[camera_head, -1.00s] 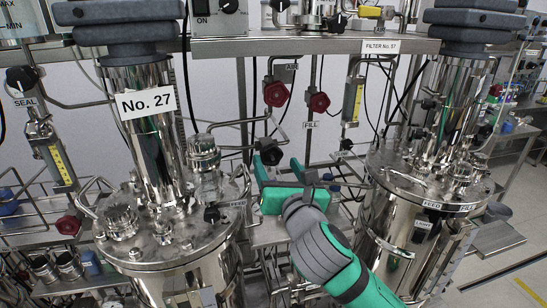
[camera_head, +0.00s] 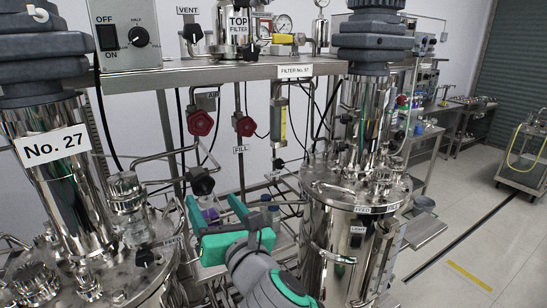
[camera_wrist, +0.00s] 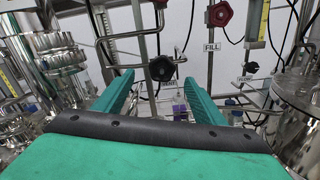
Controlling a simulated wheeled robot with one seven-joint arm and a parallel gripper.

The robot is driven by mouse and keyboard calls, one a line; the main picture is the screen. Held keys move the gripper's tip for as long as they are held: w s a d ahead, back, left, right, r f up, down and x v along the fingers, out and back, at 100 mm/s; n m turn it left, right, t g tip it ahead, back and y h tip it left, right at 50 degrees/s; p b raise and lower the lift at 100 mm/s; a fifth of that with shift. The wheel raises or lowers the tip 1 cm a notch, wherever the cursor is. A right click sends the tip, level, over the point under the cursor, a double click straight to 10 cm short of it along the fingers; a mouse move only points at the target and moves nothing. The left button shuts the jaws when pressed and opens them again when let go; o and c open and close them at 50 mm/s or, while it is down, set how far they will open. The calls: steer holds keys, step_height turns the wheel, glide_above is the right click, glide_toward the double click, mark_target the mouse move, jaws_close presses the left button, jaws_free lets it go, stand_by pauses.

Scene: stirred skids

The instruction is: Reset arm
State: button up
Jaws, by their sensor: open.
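My gripper (camera_head: 215,213) is green with a dark grey wrist. In the head view it is at lower centre, between the vessel marked No. 27 (camera_head: 75,190) on the left and a second steel vessel (camera_head: 345,240) on the right. In the wrist view its two green fingers (camera_wrist: 158,95) stand wide apart with nothing between them. Beyond the fingers, a black round knob (camera_wrist: 161,68) and small purple-capped bottles (camera_wrist: 179,110) show. I see no contact between the fingers and these things.
Red valve handles labelled AIR (camera_head: 201,123) and FILL (camera_head: 245,126) hang below a steel shelf (camera_head: 225,70). The shelf carries a switch box (camera_head: 125,35) and the top filter (camera_head: 238,30). Open floor (camera_head: 450,240) and a cart (camera_head: 525,155) lie to the right.

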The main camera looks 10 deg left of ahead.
steer(key=s+d+f+m+t+h, duration=0.2)
steer(key=s+d+f+m+h, duration=0.15)
steer(key=f+m, duration=0.7)
steer(key=s+d+f+m+t+h, duration=0.25)
steer(key=s+d+f+m, duration=0.35)
steer(key=m, duration=0.7)
steer(key=s+d+f+m+t+h, duration=0.1)
steer(key=s+f+m+h, duration=0.25)
steer(key=f+m, duration=0.7)
steer(key=s+d+f+m+g, duration=0.1)
steer(key=s+f, duration=0.3)
steer(key=s, duration=0.4)
steer(key=s+d+f+m+g, duration=0.2)
steer(key=s+d+f+m, duration=0.1)
steer(key=s, duration=0.5)
steer(key=s+d+f+m+g+h, duration=0.1)
steer(key=s+d+f+m+g, duration=0.1)
steer(key=s+f, duration=0.4)
steer(key=s+d, duration=0.1)
steer(key=s, duration=0.2)
steer(key=shift+d+f, duration=0.25)
steer(key=shift+f, duration=0.15)
